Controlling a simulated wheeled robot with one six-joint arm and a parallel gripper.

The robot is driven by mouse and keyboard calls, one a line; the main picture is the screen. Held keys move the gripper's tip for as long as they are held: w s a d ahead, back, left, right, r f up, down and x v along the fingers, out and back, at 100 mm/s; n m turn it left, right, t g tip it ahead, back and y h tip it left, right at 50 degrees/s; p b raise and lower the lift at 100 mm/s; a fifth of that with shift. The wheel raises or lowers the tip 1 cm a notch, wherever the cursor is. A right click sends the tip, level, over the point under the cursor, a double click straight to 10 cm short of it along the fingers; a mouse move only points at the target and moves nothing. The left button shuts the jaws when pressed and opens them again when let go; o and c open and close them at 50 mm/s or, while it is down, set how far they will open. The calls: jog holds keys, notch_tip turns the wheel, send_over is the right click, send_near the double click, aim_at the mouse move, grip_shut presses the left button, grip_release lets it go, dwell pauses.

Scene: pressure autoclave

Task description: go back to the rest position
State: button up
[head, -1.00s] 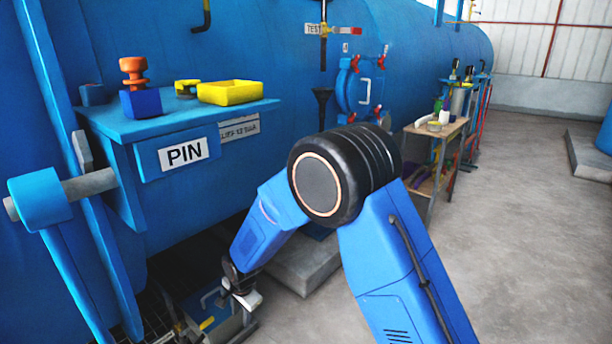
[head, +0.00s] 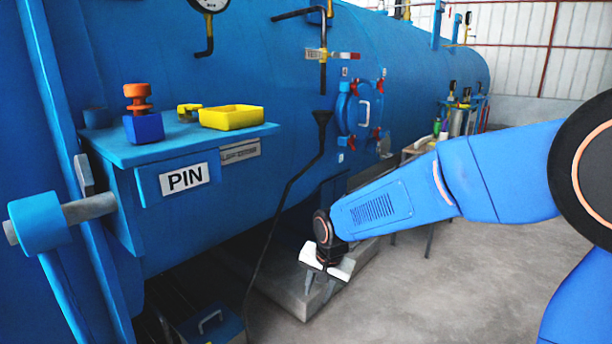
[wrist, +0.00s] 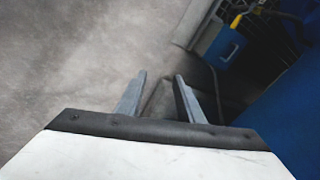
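My gripper (head: 320,284) hangs at the end of my blue arm in the head view, pointing down over the edge of a low concrete block. In the wrist view my gripper (wrist: 160,84) shows its two grey fingers apart, with nothing between them but the dim floor and block. It is clear of the autoclave (head: 290,110), the long blue tank along the left and back.
A blue shelf (head: 170,146) labelled PIN holds an orange and blue part (head: 142,118) and a yellow tray (head: 232,118). A blue toolbox (head: 212,325) stands on the floor below. Open concrete floor (head: 450,290) lies to the right.

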jog(key=s+d+r+n+t, duration=0.1)
jog(key=s+d+r, duration=0.45)
jog(key=d, duration=0.35)
jog(key=s+d+r+n, duration=0.2)
jog(key=s+d+r, duration=0.2)
jog(key=s+d, duration=0.35)
jog(key=s+d+n, duration=0.1)
jog(key=s+d, duration=0.3)
jog(key=s, duration=0.3)
jog(key=s+d+t+h, duration=0.1)
jog(key=s+d, duration=0.4)
jog(key=s, duration=0.2)
jog(key=shift+r+n+h, duration=0.15)
jog(key=shift+n+h, duration=0.15)
jog(key=shift+n, duration=0.1)
jog(key=shift+s+d, duration=0.1)
